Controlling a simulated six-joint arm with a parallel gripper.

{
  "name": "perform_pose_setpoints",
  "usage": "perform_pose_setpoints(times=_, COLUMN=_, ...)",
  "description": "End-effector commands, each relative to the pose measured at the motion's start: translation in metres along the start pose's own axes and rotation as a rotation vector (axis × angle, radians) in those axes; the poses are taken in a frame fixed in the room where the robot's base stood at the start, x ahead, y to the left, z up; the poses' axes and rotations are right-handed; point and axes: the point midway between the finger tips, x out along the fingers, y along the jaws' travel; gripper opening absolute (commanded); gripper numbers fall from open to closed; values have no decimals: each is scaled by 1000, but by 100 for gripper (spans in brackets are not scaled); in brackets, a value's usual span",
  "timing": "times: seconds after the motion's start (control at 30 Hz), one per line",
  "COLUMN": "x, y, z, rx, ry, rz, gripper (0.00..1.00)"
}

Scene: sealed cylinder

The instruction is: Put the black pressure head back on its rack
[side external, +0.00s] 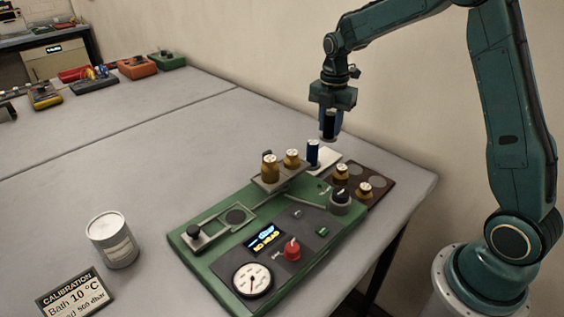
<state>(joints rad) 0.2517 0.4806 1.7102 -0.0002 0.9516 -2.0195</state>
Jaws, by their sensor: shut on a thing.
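My gripper (329,134) hangs above the far right end of the green device, shut on a dark upright cylinder, the black pressure head (328,124). The fingers cover part of it, and it is clear of the surfaces below. A white rack plate (328,158) lies under and slightly left of my gripper. I cannot tell the head's exact place on the plate from this view.
A pale tin (112,242) and calibration card (75,294) are left.

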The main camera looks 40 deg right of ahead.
Motion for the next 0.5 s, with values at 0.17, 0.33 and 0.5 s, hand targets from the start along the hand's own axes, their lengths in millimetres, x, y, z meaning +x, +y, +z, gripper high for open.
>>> perform_pose_setpoints(times=0.17, x=11, y=0, z=0, rx=0, ry=0, rz=1, gripper=0)
perform_pose_setpoints(times=0.33, x=12, y=0, z=0, rx=0, ry=0, rz=1, gripper=0)
perform_pose_setpoints(times=0.5, x=24, y=0, z=0, rx=0, ry=0, rz=-1, gripper=0)
